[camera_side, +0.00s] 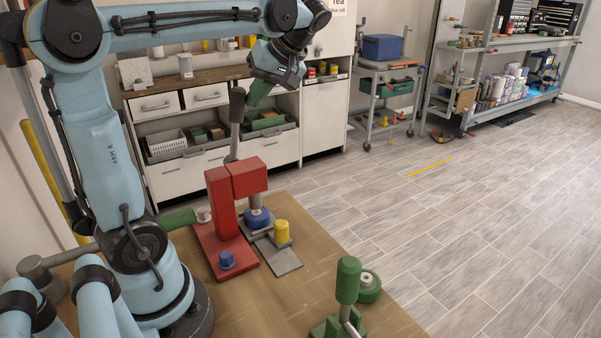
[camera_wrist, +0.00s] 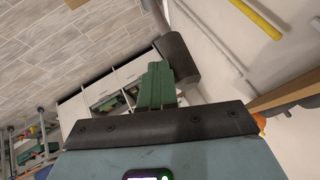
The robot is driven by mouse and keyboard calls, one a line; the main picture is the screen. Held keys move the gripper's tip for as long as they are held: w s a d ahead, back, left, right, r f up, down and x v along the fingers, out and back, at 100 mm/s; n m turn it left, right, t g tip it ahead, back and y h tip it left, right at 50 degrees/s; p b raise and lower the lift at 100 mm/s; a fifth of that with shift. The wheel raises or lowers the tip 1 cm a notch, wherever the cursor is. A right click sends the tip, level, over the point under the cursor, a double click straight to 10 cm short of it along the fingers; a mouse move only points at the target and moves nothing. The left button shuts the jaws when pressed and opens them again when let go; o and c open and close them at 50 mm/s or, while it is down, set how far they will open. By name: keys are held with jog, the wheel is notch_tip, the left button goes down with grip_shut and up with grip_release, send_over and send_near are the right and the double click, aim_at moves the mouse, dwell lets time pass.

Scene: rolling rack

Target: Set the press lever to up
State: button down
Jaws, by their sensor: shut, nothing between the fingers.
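The red press (camera_side: 222,210) stands on the wooden table. Its lever (camera_side: 234,138), a grey rod with a dark cylindrical grip (camera_side: 237,105), rises above the press, nearly upright. My gripper (camera_side: 258,95) has green fingers, shut and empty. In the side view they are just right of the grip, close to its upper part.
A green-handled lever (camera_side: 348,280) stands at the table's front right. Behind are white drawers (camera_side: 170,105) and a tool cart (camera_side: 388,68).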

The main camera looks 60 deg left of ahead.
aim_at(232, 93)
jog(key=shift+s+r+n+t, duration=0.25)
jog(key=shift+s+n+t, duration=0.05)
jog(key=shift+s+t, duration=0.6)
jog(key=s, duration=0.2)
jog(key=s+t, duration=0.1)
jog(key=shift+s+r, duration=0.15)
jog(key=shift+r, duration=0.1)
jog(key=shift+s, duration=0.7)
jog(key=w, duration=0.1)
jog(key=w+d, duration=0.1)
jog(key=w, duration=0.1)
jog(key=w+r, duration=0.1)
jog(key=shift+w+d+r, duration=0.1)
jog(key=shift+w+d, duration=0.05)
jog(key=shift+d, duration=0.05)
jog(key=s+v, duration=0.1)
jog(key=v, duration=0.8)
jog(key=w+d+f+m+t+h, duration=0.1)
jog(key=d+f+m+t+h, duration=0.1)
jog(key=f, duration=0.5)
jog(key=w+d+f+m+t+h, duration=0.1)
jog(key=d+f+m+t+h, duration=0.1)
jog(key=d+f+m, duration=0.5)
jog(key=w+d+f+m+t+h, duration=0.1)
jog(key=d+f+m+t, duration=0.3)
jog(key=f+m, duration=0.4)
jog(key=shift+d+f+t+h, duration=0.15)
jog(key=shift+f+t+h, duration=0.2)
jog(key=shift+h, duration=0.35)
